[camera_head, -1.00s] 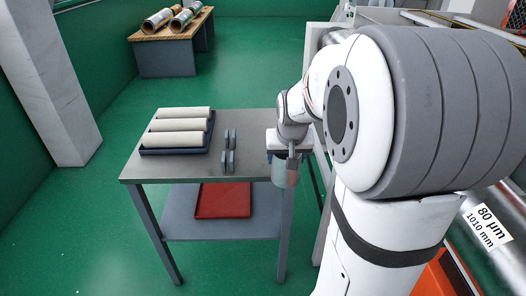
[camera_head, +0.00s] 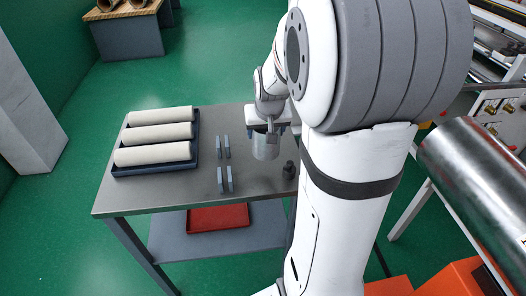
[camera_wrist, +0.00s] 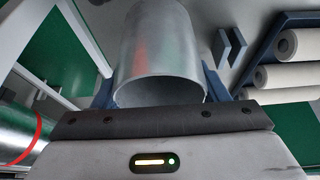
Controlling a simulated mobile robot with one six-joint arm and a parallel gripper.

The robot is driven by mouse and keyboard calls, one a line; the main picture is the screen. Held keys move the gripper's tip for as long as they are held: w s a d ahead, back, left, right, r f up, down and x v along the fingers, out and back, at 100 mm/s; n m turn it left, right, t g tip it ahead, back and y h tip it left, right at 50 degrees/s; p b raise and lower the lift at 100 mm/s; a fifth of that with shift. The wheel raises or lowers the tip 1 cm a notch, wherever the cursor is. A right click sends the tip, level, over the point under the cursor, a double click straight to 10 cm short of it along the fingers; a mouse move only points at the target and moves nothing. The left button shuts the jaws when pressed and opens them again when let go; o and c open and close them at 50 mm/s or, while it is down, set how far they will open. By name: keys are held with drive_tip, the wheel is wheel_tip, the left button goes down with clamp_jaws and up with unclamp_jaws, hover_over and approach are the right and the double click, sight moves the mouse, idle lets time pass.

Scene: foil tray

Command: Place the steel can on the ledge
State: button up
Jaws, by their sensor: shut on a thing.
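My gripper (camera_head: 266,138) is shut on the steel can (camera_head: 265,149), a plain silver cylinder. The can hangs upright below my wrist, over the right part of the grey table top (camera_head: 215,195); I cannot tell whether it touches. In the wrist view the can (camera_wrist: 160,45) sits between the two blue fingers of my gripper (camera_wrist: 158,82), its round end rim facing the camera. No separate surface is clearly recognisable as the ledge.
A dark tray (camera_head: 120,172) with 3 pale rolls lies on the table's left. Thin grey upright plates (camera_head: 224,180) stand mid-table. A small dark knobbed object (camera_head: 289,171) stands near the can. A red tray (camera_head: 217,217) lies on the lower shelf. The table's front middle is bare.

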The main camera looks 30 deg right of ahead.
sight(264, 148)
drive_tip(key=f, duration=0.6)
drive_tip(key=shift+w+a+f, duration=0.15)
drive_tip(key=shift+a+f, duration=0.1)
drive_tip(key=shift+f, duration=0.1)
drive_tip(key=shift+f, duration=0.1)
drive_tip(key=o, duration=1.1)
drive_tip(key=shift+c, duration=0.2)
